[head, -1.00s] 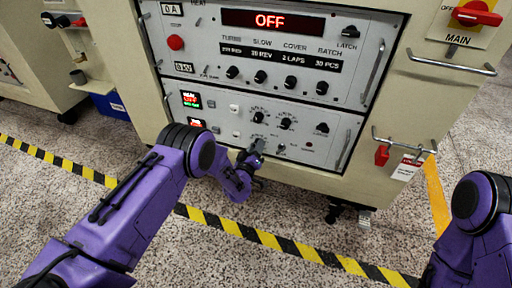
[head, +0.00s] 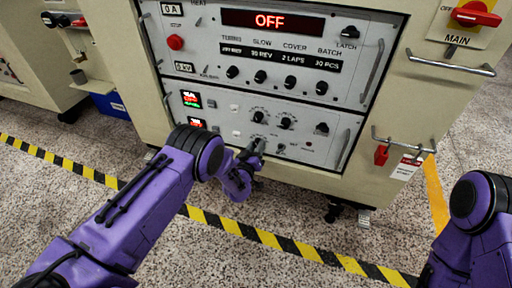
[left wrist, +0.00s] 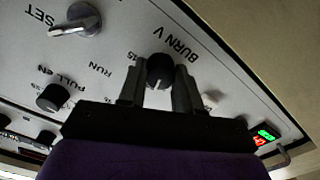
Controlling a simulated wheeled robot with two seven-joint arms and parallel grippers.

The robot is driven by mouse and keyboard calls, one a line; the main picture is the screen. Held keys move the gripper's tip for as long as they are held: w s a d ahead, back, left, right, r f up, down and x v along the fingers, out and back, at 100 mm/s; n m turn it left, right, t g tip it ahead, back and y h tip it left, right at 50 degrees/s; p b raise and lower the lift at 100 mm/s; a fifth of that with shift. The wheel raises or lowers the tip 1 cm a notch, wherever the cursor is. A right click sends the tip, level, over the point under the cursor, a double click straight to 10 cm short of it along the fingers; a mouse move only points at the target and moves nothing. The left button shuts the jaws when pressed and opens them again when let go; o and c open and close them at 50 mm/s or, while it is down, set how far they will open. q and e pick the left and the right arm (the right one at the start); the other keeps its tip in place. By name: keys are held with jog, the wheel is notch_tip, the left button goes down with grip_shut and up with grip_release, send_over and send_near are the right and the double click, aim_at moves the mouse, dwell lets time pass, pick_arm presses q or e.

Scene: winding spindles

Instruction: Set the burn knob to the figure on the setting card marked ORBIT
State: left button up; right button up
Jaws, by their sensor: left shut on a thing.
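My left gripper (head: 256,148) is at the lower panel of the machine in the head view. The left wrist view shows its two fingers (left wrist: 159,92) on either side of a round black knob (left wrist: 160,68) under the printed words BURN V, and they are shut on it. A small pale mark shows on the knob's lower part; the scale figures are mostly hidden. In the head view the gripper covers this knob. No card that I can read as ORBIT shows. My right gripper is out of view; only my right arm shows at the right edge.
The cabinet front (head: 262,120) carries several other knobs close by, among them a grey lever knob (left wrist: 76,20) marked SET and a black knob (left wrist: 53,97) marked PULL. A red padlock (head: 381,155) and tag (head: 407,168) hang from a handle.

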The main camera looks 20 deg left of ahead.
pick_arm(q)
jog(key=o, duration=1)
jog(key=shift+o, duration=0.2)
jog(key=shift+s, duration=0.1)
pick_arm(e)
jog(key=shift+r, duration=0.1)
pick_arm(q)
jog(key=s+p, duration=0.4)
jog(key=s, duration=0.6)
jog(key=shift+s+a, duration=0.25)
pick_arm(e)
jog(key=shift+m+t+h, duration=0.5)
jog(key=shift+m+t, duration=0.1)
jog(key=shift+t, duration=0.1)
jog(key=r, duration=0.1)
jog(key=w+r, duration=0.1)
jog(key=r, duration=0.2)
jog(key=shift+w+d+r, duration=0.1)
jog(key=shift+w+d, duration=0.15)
